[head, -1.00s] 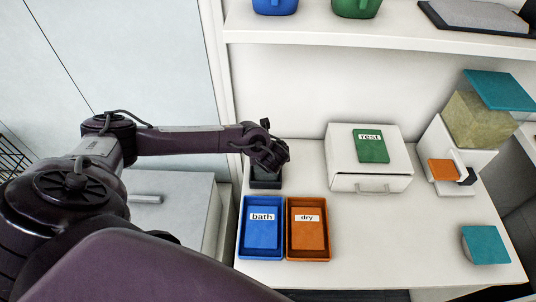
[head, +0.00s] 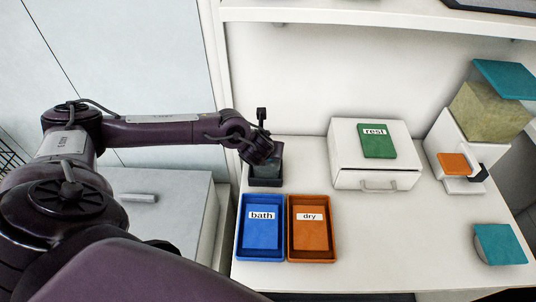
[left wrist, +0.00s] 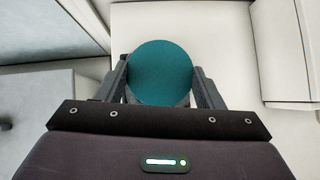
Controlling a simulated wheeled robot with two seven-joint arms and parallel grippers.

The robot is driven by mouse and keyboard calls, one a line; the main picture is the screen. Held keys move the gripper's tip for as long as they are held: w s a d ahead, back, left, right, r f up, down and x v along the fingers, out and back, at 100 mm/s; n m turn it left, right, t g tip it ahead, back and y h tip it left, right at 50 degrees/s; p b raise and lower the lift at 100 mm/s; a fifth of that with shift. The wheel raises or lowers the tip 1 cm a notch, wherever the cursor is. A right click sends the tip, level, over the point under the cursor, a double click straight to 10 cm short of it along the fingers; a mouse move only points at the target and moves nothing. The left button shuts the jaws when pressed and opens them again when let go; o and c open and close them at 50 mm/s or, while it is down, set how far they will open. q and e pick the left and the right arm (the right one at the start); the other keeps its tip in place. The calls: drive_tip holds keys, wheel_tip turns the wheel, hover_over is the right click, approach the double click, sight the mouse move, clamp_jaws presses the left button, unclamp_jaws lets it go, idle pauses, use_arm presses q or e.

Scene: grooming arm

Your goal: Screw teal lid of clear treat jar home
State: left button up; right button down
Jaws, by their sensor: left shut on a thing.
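The round teal lid (left wrist: 160,70) shows from above in the left wrist view, between the two fingers of my left gripper (left wrist: 162,88). The gripper is shut on it, with one finger at each side. A narrow pale edge under the lid may be the clear jar, but the lid hides most of it. In the head view my left gripper (head: 264,158) is at the back left of the table, over a dark square holder (head: 265,182). The wrist and fingers hide much of what stands in it. I cannot tell how tightly the lid sits. My right gripper is not in view.
Blue "bath" (head: 262,252) and orange "dry" (head: 311,255) trays lie in front of the holder. A white drawer box (head: 376,165) with a green "rest" card stands to the right. A teal-topped block (head: 497,246) is at front right. The front middle of the table is clear.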

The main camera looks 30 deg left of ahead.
use_arm(q)
drive_tip(key=shift+w+a+r+m+h+b, duration=0.1)
drive_tip(key=shift+a+r+m+h+b, duration=0.2)
drive_tip(key=shift+b, duration=0.35)
drive_tip(key=shift+d+f, duration=0.1)
drive_tip(key=shift+f, duration=0.05)
drive_tip(key=shift+f+m+b, duration=0.15)
drive_tip(key=shift+m+b, duration=0.15)
drive_tip(key=shift+b, duration=0.2)
drive_tip(key=m+h+b, duration=0.1)
drive_tip(key=m+b, duration=0.1)
drive_tip(key=b, duration=0.1)
drive_tip(key=shift+t+h+b, duration=0.3)
drive_tip(key=shift+t+h, duration=0.1)
drive_tip(key=shift+a+m+h+b, duration=0.25)
drive_tip(key=shift+m+h+b, duration=0.25)
drive_tip(key=shift+m+b, duration=0.45)
